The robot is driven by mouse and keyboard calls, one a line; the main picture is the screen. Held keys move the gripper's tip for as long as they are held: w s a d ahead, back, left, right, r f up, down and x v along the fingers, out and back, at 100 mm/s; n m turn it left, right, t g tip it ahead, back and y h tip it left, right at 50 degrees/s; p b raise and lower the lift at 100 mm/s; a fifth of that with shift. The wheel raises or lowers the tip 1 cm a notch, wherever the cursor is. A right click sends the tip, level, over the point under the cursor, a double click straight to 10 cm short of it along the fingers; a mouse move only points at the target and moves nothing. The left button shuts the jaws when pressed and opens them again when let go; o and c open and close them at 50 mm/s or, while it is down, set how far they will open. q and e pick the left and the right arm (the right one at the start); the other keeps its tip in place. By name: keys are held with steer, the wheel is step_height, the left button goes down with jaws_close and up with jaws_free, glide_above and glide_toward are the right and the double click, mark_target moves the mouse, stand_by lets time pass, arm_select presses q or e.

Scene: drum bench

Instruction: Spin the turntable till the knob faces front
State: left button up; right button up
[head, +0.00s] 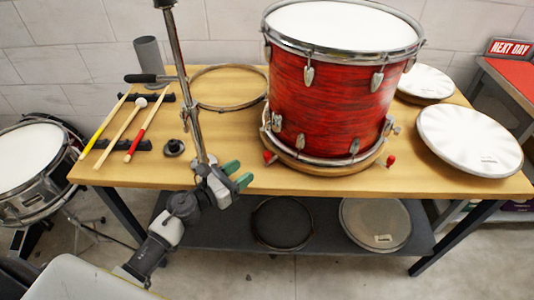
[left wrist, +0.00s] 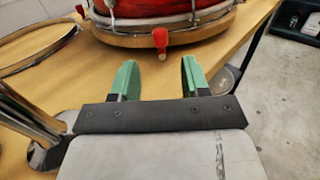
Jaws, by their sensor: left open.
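The red drum (head: 330,85) stands upright on a round wooden turntable (head: 325,167) on the bench. Two red knobs show low at the turntable's rim in the head view: one at the front left (head: 268,157) and one at the right (head: 391,160). My left gripper (head: 237,175) is open and empty, left of the turntable at the bench's front edge, with its green fingers towards it. In the left wrist view a red knob (left wrist: 160,40) stands out from the rim, beyond and between the finger tips (left wrist: 160,72), apart from both. My right gripper is out of view.
A metal stand pole (head: 185,80) rises beside my left arm. A hoop (head: 228,87) lies behind it, with drumsticks (head: 120,130) at the left. White drumheads (head: 470,140) lie at the right of the bench (head: 440,182). The front strip between them and the turntable is mostly clear.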

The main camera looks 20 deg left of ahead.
mark_target(267, 153)
arm_select(q)
steer(key=p+x, duration=0.1)
steer(key=x, duration=0.8)
steer(key=shift+w+d, duration=0.2)
steer(key=shift+w, duration=0.1)
jaws_close()
